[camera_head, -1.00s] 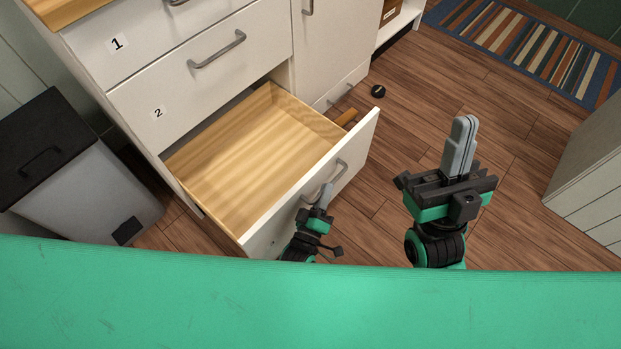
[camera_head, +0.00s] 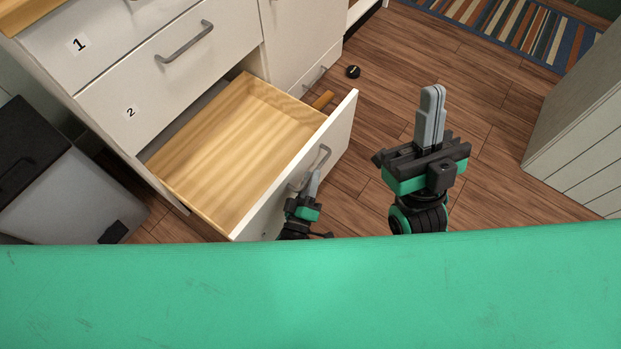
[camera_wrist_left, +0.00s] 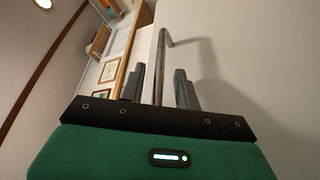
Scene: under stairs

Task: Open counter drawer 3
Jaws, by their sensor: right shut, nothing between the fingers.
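Drawer 3 is the lowest drawer of the white counter and stands pulled out, its wooden inside (camera_head: 235,145) empty. Its white front (camera_head: 335,130) carries a grey bar handle (camera_head: 322,160). My left gripper (camera_head: 314,184) is at this handle, on the outer side of the front. In the left wrist view the handle bar (camera_wrist_left: 160,60) passes between the two fingers (camera_wrist_left: 161,88), with a gap showing on each side, so the gripper looks open around it. My right gripper (camera_head: 430,115) is shut and empty, pointing up, right of the drawer.
Closed drawers labelled 1 (camera_head: 78,44) and 2 (camera_head: 131,111) are above. A bin with a black lid (camera_head: 28,155) stands left of the counter. A pale cabinet (camera_head: 580,120) is at right; wooden floor lies between.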

